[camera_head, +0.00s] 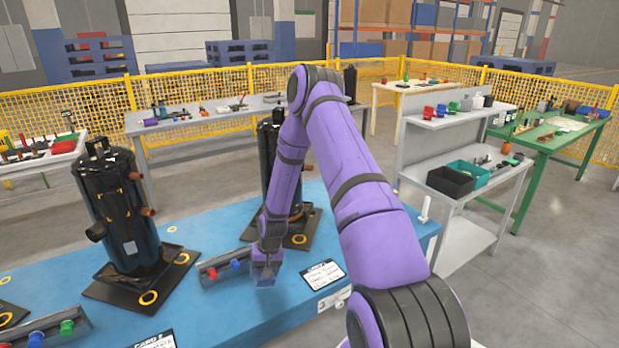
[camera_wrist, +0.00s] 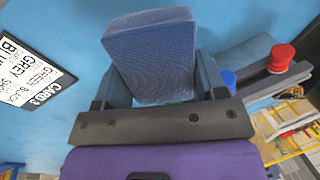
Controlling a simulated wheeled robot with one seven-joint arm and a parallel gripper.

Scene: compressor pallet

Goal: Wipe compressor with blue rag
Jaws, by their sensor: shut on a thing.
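My gripper (camera_wrist: 160,88) is shut on the blue rag (camera_wrist: 150,55), a folded block shape, in the wrist view. In the head view my gripper (camera_head: 265,272) hangs low over the blue pallet top (camera_head: 210,310), in front of a black compressor (camera_head: 266,150); the rag is hard to make out there. That compressor is partly hidden by my arm. A second black compressor (camera_head: 122,215) with orange-brown ports stands upright on a dark base plate at the left. The rag appears apart from both compressors.
A grey rail with red and blue knobs (camera_head: 224,268) lies just left of my gripper. A printed card (camera_head: 322,275) lies to its right. Another knob rail (camera_head: 45,330) is at lower left. Benches and yellow mesh fencing (camera_head: 200,90) stand behind.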

